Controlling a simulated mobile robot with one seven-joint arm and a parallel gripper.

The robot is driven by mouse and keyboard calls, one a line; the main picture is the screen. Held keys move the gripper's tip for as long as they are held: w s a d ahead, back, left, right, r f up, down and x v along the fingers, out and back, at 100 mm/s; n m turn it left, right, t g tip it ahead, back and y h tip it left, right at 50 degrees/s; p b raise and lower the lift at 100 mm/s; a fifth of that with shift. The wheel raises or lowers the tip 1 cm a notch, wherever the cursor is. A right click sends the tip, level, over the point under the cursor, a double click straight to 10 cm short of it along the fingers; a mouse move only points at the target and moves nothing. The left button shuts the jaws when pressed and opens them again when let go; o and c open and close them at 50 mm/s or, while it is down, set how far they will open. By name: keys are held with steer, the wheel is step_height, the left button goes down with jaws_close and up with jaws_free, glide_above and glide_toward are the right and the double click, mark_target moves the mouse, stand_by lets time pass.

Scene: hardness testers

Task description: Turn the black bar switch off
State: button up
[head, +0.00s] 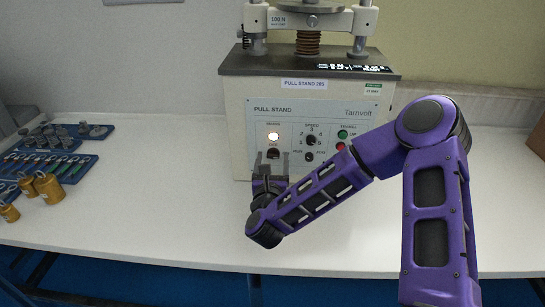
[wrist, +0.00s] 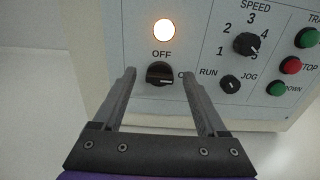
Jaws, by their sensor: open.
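The black bar switch (wrist: 160,74) is on the front panel of the pull stand (head: 240,120), under the label OFF. Its bar lies roughly level, with a pale line toward the right, where a label starting with O is partly hidden by a finger. The round lamp (wrist: 164,30) above it glows; it also shows in the head view (head: 273,136). My gripper (wrist: 158,76) is open, its two fingers apart on the left and right of the switch in the picture. In the head view my gripper (head: 272,160) is in front of the panel at the switch (head: 273,153). Contact cannot be told.
Right of the switch are a speed knob (wrist: 247,43), a RUN/JOG knob (wrist: 230,84), and green and red buttons, including the red one (wrist: 290,65). Blue trays (head: 90,131) with metal parts and brass weights (head: 48,187) lie on the left of the white bench (head: 170,170).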

jaws_close()
stand_by(0.3)
steer(key=shift+n, duration=0.3)
steer(key=n+b, duration=0.1)
steer(key=n, duration=0.2)
steer(key=shift+a+n+b, duration=0.1)
steer(key=shift+n+b, duration=0.2)
steer(key=shift+b, duration=0.05)
steer(key=n, duration=0.4)
steer(key=shift+a+n, duration=0.1)
steer(key=shift+n, duration=0.2)
steer(key=n, duration=0.4)
steer(key=shift+n, duration=0.3)
steer(key=shift+f+n, duration=0.1)
steer(key=shift+n, duration=2.1)
